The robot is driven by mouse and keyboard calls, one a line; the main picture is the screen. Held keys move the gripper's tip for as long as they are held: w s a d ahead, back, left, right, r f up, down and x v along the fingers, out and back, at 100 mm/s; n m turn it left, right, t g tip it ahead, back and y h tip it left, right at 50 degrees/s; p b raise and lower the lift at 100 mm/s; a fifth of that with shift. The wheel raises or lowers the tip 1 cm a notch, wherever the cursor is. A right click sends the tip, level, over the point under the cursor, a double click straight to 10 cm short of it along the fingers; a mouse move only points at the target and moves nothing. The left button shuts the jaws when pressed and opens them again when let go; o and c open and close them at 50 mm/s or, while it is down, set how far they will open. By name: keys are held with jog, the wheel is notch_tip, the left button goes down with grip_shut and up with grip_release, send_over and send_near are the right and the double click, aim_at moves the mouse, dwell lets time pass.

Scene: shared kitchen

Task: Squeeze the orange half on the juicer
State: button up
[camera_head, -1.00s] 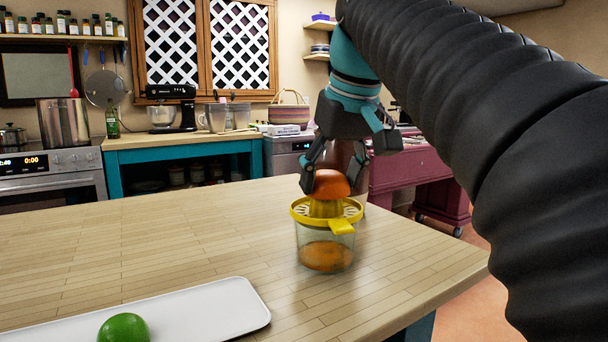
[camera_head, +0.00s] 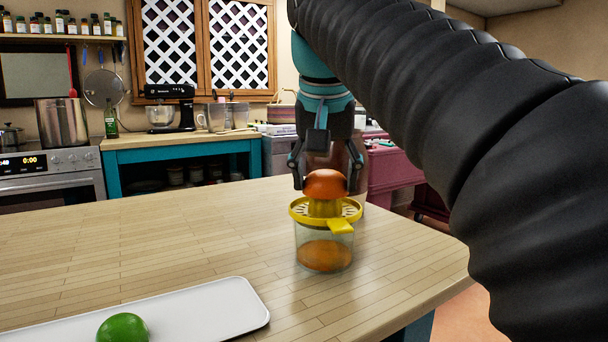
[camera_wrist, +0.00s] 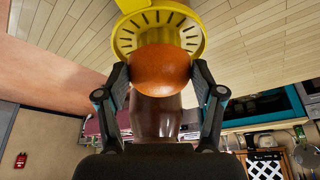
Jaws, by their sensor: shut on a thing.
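The orange half (camera_head: 326,184) sits dome up over the yellow cone of the juicer (camera_head: 325,235). The juicer has a yellow slotted top and a clear cup with orange juice in it. My gripper (camera_head: 326,180) is above it with a finger on each side of the orange half. In the wrist view the fingers (camera_wrist: 161,85) are shut on the orange half (camera_wrist: 160,70), with the yellow juicer rim (camera_wrist: 200,40) around it. The cut face is hidden.
A brown bottle-like vessel (camera_head: 345,165) stands just behind the juicer. A white tray (camera_head: 215,310) with a green lime (camera_head: 122,328) lies at the front left. The wooden table (camera_head: 150,240) is clear left of the juicer, and its right edge is close.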

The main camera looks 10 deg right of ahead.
jog(key=n+y, duration=0.1)
jog(key=n, duration=0.2)
jog(key=d+n+y, duration=0.1)
jog(key=n, duration=0.2)
jog(key=shift+f, duration=0.2)
jog(key=shift+w+r, duration=0.1)
jog(key=shift+r, duration=4.1)
jog(key=shift+s, duration=0.2)
